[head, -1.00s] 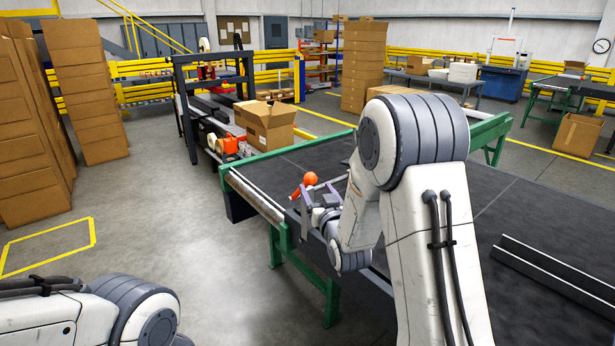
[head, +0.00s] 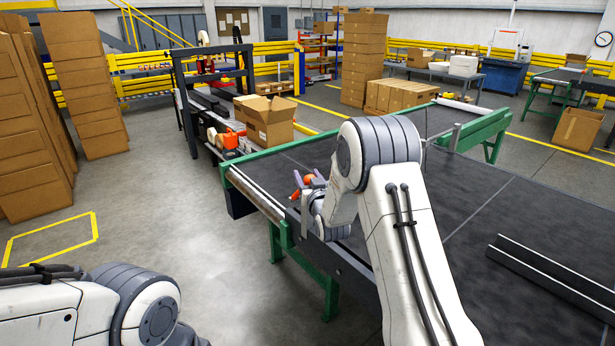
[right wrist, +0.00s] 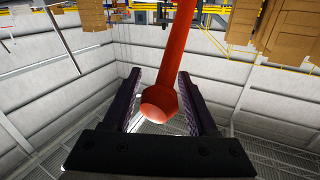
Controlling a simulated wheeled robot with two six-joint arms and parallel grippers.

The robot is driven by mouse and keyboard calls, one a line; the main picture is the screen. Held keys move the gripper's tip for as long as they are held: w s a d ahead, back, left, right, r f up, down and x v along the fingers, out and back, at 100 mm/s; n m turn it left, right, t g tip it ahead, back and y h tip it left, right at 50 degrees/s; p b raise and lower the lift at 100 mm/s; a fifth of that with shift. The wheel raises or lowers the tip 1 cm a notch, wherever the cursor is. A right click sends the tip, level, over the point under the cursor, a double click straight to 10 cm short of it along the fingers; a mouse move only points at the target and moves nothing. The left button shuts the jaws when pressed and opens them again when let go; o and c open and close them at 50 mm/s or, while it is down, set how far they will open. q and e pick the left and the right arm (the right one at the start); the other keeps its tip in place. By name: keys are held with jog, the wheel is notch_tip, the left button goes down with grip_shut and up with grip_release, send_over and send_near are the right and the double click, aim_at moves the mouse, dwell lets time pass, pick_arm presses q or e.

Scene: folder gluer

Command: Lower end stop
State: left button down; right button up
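A red-orange lever with a ball knob (head: 308,178) stands at the near left edge of the dark table (head: 480,205). My right gripper (head: 307,184) is at this lever. In the right wrist view the red knob (right wrist: 160,103) sits between the two dark fingers of the gripper (right wrist: 161,75), and its shaft runs up out of the picture. The fingers are open, with a gap visible on each side of the knob. I cannot make out which part is the end stop. My left gripper is out of view; only my left arm shows.
An open carton (head: 267,122) stands beyond the table's far left corner, near a dark machine frame (head: 215,85). A low carton stack (head: 400,96) stands behind the table. Dark rails (head: 550,275) lie on the right. Most of the tabletop is clear.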

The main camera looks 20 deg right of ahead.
grip_shut()
dwell(1.2)
